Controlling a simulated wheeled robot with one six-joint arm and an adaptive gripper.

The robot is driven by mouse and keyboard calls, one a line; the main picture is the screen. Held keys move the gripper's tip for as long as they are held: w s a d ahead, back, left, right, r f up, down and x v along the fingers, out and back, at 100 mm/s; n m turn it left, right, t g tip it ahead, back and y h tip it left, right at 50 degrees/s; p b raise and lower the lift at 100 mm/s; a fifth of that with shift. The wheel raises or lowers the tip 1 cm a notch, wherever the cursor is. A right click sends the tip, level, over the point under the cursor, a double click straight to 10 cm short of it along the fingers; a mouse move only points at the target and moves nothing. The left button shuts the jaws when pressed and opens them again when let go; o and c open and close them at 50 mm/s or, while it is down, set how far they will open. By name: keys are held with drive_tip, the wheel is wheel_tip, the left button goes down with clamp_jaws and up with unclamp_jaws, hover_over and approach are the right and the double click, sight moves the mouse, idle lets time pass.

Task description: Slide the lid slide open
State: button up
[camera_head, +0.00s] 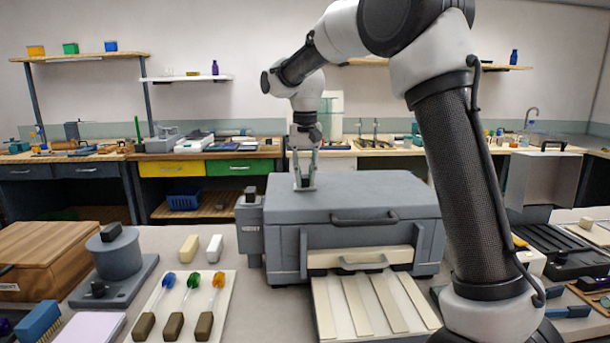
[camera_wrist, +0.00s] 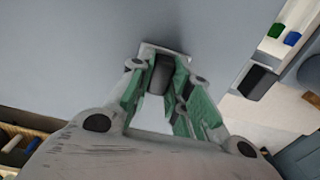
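A grey box-shaped unit (camera_head: 370,191) stands on the table in the middle of the head view, with a dark bar handle on its front. On its flat top, towards the left, a small dark knob (camera_wrist: 161,73) rises from a pale plate (camera_wrist: 176,50); this looks like the lid slide. My gripper (camera_head: 305,181) reaches down to it from above. In the wrist view, its green-padded fingers (camera_wrist: 161,80) flank the knob closely on both sides and look shut on it. Any opening under the plate is hidden.
A slatted pale tray (camera_head: 365,305) sticks out of the unit's front. A small grey box (camera_head: 250,240) adjoins its left side. A white board (camera_head: 188,305) with coloured glass rods lies front left, near a grey pot (camera_head: 113,255) and a wooden box (camera_head: 45,258). My arm fills the right.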

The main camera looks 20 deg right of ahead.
sight(322, 188)
drive_tip(key=shift+s+d, duration=0.25)
drive_tip(key=shift+d, duration=0.95)
drive_tip(key=shift+s+d, duration=0.2)
drive_tip(key=shift+d, duration=0.95)
clamp_jaws()
drive_tip(key=o, duration=0.9)
unclamp_jaws()
wheel_tip(322, 188, up, 12)
